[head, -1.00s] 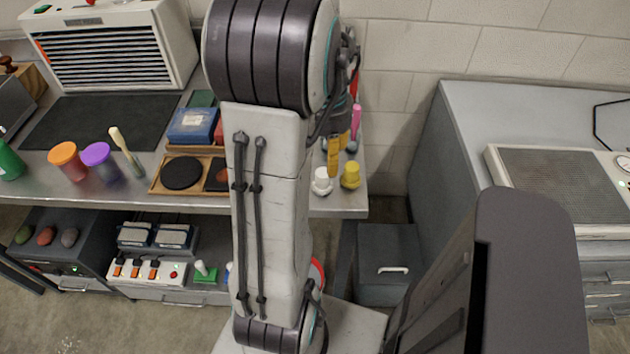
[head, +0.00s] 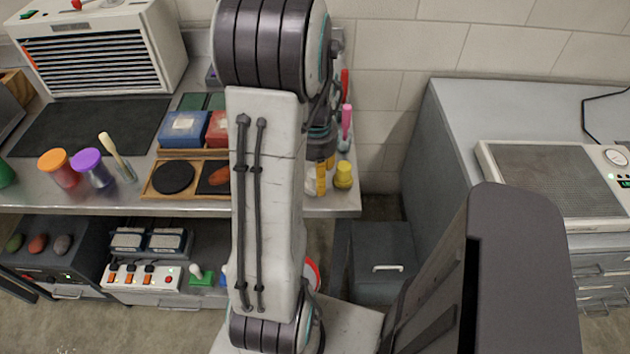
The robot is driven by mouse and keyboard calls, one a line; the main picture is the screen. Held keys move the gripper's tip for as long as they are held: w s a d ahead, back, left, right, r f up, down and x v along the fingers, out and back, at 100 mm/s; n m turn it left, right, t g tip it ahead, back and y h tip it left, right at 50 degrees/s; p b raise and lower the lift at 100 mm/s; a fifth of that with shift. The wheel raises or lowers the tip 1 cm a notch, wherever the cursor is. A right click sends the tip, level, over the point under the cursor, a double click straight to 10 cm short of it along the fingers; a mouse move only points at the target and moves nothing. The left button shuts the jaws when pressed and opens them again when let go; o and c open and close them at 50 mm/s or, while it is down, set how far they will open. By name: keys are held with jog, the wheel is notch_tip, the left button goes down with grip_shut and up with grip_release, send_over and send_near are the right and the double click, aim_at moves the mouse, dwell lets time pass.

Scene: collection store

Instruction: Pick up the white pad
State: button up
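The white pad (head: 311,184) is a small knob-like piece near the right end of the steel bench. Only part of it shows, behind my arm and a yellow finger. My gripper (head: 325,172), with yellow fingers, points down right at the pad, overlapping it in the picture. I cannot tell whether the fingers touch it or how wide they stand apart. A similar yellow pad (head: 343,176) stands just to the right.
A wooden tray with a black disc (head: 173,176) lies left of my arm, with blue (head: 184,128) and red (head: 217,128) boxes behind. A pink-handled tool (head: 346,120) stands behind the pads. Orange (head: 58,167) and purple (head: 92,167) cups stand further left.

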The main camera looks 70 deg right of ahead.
jog(key=c, duration=1.2)
jog(key=shift+r, duration=0.1)
jog(key=shift+r, duration=0.45)
jog(key=r, duration=0.3)
jog(key=shift+s+r, duration=0.25)
jog(key=shift+s, duration=0.05)
jog(key=s+r, duration=0.2)
jog(key=s, duration=0.1)
jog(key=s+r, duration=0.2)
jog(key=s, duration=0.2)
jog(key=s+r, duration=0.2)
jog(key=s, duration=0.2)
jog(key=shift+r, duration=0.25)
jog(key=o, duration=0.5)
grip_shut()
